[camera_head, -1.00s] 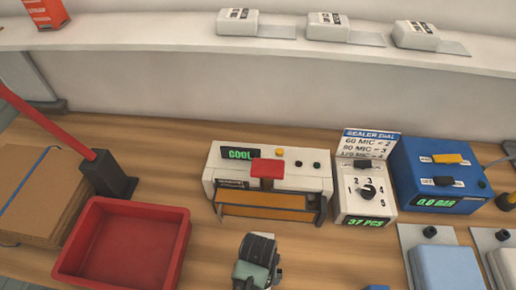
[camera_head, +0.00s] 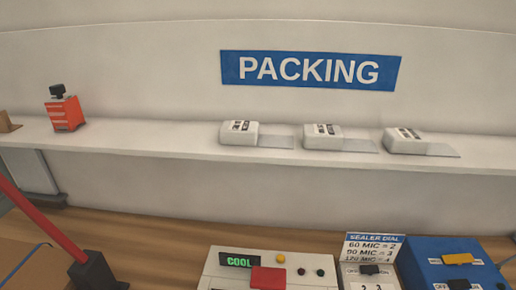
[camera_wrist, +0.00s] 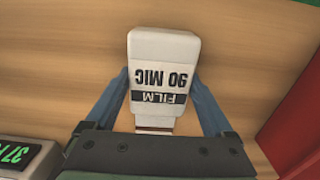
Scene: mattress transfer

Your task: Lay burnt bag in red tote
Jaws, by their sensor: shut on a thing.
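My gripper (camera_wrist: 163,80) shows in the wrist view, with its blue fingers shut on a white pack (camera_wrist: 163,55) marked "FILM 90 MIC". The label is upside down in this view, and the pack is above the wooden bench. I see no clear burn mark on it, and its lower end is partly hidden by my gripper. A red wall at the right edge of the wrist view looks like the red tote (camera_wrist: 297,125). The tote and my gripper are both out of the head view.
The sealer (camera_head: 235,280) reads "COOL", with the dial box (camera_head: 370,277) and blue unit (camera_head: 452,262) to its right. Three white packs (camera_head: 322,137) lie on the shelf (camera_head: 180,142) under the PACKING sign (camera_head: 311,70). A red lever (camera_head: 35,215) stands at the left.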

